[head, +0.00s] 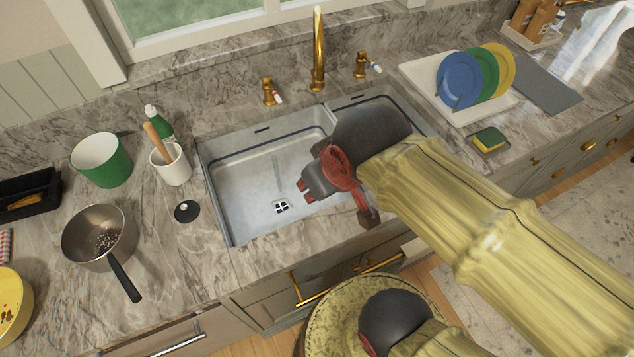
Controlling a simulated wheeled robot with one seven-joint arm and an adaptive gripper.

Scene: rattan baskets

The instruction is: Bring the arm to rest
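My arm, with a yellow bamboo-like surface, reaches in from the lower right of the head view. My gripper (338,203), dark with red parts, is above the front right part of the sink. Its two dark fingertips are spread apart, one toward the left and one toward the lower right. Nothing shows between them. The arm's dark end link hides part of the sink's divider and right basin.
Around the sink (240,190) are a gold faucet (318,50), a white cup (170,165), a green pot (101,160) and a saucepan (97,238). A rack with plates (460,80) and a sponge (489,139) are right.

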